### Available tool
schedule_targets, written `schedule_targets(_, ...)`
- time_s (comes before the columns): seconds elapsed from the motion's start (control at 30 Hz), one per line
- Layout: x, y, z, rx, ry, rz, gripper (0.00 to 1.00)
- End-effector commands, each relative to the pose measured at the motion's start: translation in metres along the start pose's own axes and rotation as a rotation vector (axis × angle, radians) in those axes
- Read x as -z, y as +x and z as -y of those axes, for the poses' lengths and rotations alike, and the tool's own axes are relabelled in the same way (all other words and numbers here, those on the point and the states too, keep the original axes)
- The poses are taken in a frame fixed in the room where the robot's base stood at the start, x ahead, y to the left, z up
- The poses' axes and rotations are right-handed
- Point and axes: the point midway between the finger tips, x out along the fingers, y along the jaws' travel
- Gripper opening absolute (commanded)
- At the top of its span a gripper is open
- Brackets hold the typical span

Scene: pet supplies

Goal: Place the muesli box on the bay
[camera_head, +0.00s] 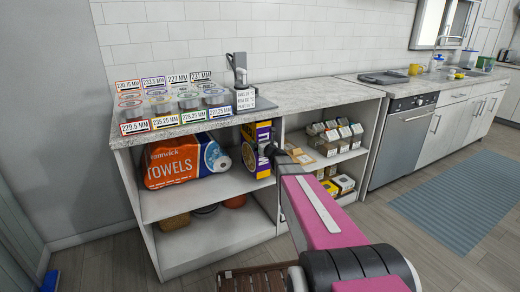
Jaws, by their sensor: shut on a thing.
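The muesli box (262,134) is purple and yellow and stands roughly upright in the upper left bay (206,200) of the shelf unit. It is at the right end of this bay, close to the divider. My gripper (271,150) is at the box's right side and is shut on it. The gripper and the dark wrist hide part of the box, and the fingertips are hard to make out. I cannot tell whether the box's bottom touches the shelf board.
An orange towels pack (182,163) fills the left of the same bay. The right bay holds several small boxes (335,136). Labelled round containers (160,100) and a dark device (238,70) stand on the countertop (300,98). Bare shelf board shows in front of the pack.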

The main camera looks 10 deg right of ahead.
Motion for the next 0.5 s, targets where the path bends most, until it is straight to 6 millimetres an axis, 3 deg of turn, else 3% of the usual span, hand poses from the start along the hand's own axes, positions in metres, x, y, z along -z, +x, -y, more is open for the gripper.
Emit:
schedule_targets(0.23,0.004,0.009,-0.001,-0.001,0.001,0.001,0.41)
schedule_targets(0.5,0.034,0.009,0.0,-0.001,0.001,0.0,0.41)
